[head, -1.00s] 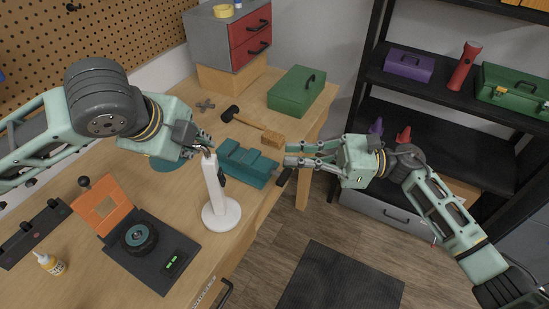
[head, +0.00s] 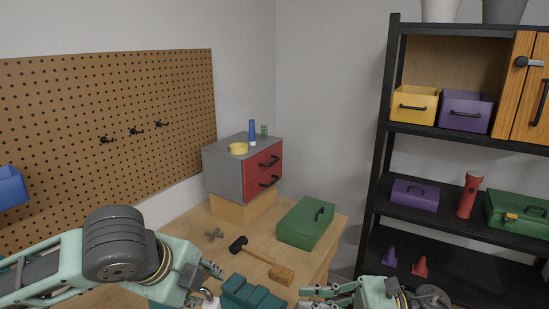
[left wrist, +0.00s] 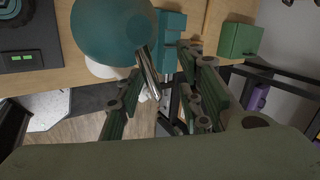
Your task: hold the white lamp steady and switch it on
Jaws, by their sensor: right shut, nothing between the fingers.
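The white lamp is mostly below the head view's edge; only its bent metal neck (head: 207,294) and white top (head: 210,304) show beside my left gripper (head: 212,283). In the left wrist view the lamp's round teal shade (left wrist: 113,28), silvery neck (left wrist: 148,72) and part of its white base (left wrist: 100,70) show. The fingers of my left gripper (left wrist: 163,95) are apart, with the neck between them and gaps visible. The lamp's switch cannot be made out. My right gripper (head: 308,296) is shut and empty at the bottom edge, right of the teal block.
A teal block (head: 252,293) stands right of the lamp. A hammer (head: 258,254), a green toolbox (head: 306,222) and a red-drawer cabinet (head: 228,175) are farther back on the workbench (head: 205,222). A black shelf (head: 440,137) stands at right.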

